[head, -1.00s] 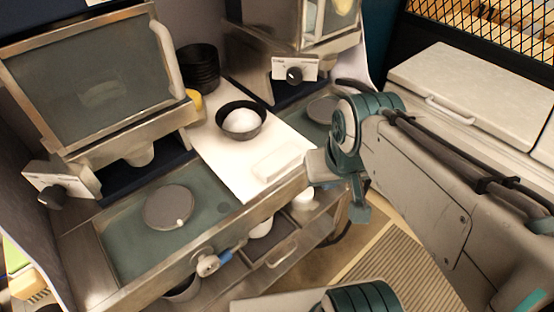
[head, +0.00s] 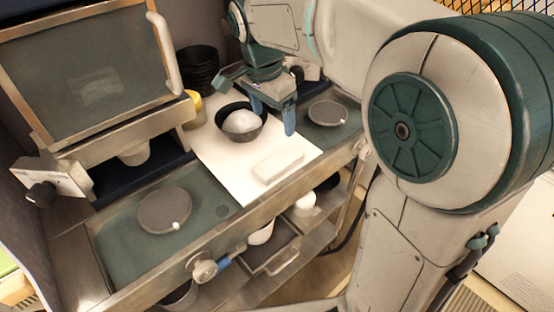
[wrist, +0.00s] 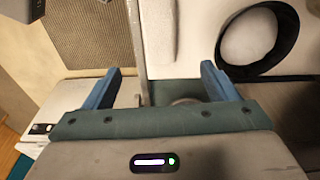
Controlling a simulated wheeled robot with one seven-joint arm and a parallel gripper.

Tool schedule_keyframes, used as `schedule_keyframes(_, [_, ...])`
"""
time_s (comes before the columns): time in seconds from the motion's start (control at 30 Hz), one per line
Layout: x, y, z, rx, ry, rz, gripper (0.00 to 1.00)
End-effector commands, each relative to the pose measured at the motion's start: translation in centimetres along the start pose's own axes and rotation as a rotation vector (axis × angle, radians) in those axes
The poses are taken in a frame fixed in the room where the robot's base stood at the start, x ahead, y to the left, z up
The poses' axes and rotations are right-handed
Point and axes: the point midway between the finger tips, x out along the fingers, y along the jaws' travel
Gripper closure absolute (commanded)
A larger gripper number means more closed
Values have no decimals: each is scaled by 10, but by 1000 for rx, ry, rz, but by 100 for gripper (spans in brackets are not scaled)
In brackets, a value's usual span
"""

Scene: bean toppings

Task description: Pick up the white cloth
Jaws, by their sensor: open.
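The white cloth (head: 278,165) is a flat, folded pale rectangle on the white board, in front of the black bowl. In the wrist view the cloth (wrist: 161,28) shows at the top, between the lines of the two fingers and beyond their tips. My gripper (head: 257,104) is open and empty, above the right rim of the bowl in the head view and behind the cloth. Its two blue fingers also show in the wrist view (wrist: 160,72), wide apart and touching nothing that I can see.
A black bowl (head: 258,133) with a rounded white thing (head: 241,122) in it stands on the white board (head: 218,160). Stacked black bowls (head: 197,70) are behind.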

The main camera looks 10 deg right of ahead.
Motion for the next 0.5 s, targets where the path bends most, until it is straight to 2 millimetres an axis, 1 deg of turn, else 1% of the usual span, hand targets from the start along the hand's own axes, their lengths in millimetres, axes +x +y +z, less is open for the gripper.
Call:
schedule_keyframes(0.07, [6, -2, 0, 9, 1, 5, 20])
schedule_keyframes(0.13, [17, -2, 0, 10, 0, 6, 20])
schedule_keyframes(0.3, [51, 0, 0, 9, 0, 8, 20])
schedule_keyframes(0.4, [69, -1, 0, 8, 0, 7, 20])
schedule_keyframes(0.5, [79, -1, 0, 8, 1, 5, 20])
